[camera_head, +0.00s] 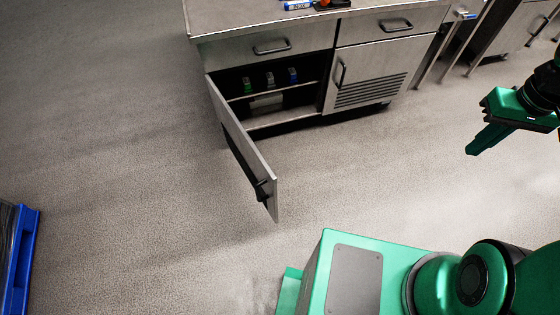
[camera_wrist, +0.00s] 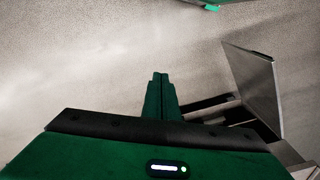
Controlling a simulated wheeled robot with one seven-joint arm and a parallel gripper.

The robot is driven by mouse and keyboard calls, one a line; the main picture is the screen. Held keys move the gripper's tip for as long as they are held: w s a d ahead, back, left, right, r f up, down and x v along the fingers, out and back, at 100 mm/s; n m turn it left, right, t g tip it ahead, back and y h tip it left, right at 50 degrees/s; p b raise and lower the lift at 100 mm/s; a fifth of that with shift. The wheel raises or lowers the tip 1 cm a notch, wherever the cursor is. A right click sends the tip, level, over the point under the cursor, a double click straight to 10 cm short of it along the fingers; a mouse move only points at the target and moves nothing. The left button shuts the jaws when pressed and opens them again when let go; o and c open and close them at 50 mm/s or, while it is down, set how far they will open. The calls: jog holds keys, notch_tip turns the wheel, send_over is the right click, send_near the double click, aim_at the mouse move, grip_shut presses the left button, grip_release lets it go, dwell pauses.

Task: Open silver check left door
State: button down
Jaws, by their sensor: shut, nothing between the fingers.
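The silver cabinet (camera_head: 262,32) stands at the top middle of the head view. Its left door (camera_head: 235,135) is swung wide open and juts out toward me, with a dark handle (camera_head: 262,188) near its free edge. In the wrist view the open door (camera_wrist: 254,85) shows at the right. Inside the left compartment, several small items (camera_head: 270,80) stand on a shelf. The right door (camera_head: 365,78) with slats is shut. My gripper (camera_head: 472,150) is at the right of the head view, well apart from the door. Its fingers are together and empty in the wrist view (camera_wrist: 160,78).
A blue item and an orange-black item (camera_head: 330,4) lie on the cabinet top. A blue crate or pallet (camera_head: 28,255) is at the lower left. Other metal furniture (camera_head: 525,25) stands at the upper right. The floor left of and before the cabinet is clear.

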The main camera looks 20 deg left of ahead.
jog(key=w+a+f+n+y, duration=0.25)
jog(key=a+f, duration=0.25)
jog(key=a, duration=0.4)
jog(key=w+a+f+n+y, duration=0.1)
jog(key=w+a+f+n, duration=0.15)
jog(key=a+f, duration=0.45)
jog(key=w+a+f+n+y, duration=0.1)
jog(key=a+f+n, duration=0.25)
jog(key=a, duration=0.75)
jog(key=s+a+f+y, duration=0.1)
jog(key=s+a+f, duration=0.2)
jog(key=a, duration=0.6)
jog(key=s+a+f+n+g+y, duration=0.1)
jog(key=s+a+f, duration=0.1)
jog(key=a+f, duration=0.6)
jog(key=shift+s+a+f+g, duration=0.15)
jog(key=shift+s+a+g, duration=0.15)
jog(key=shift+s+a, duration=0.15)
jog(key=shift+y, duration=0.25)
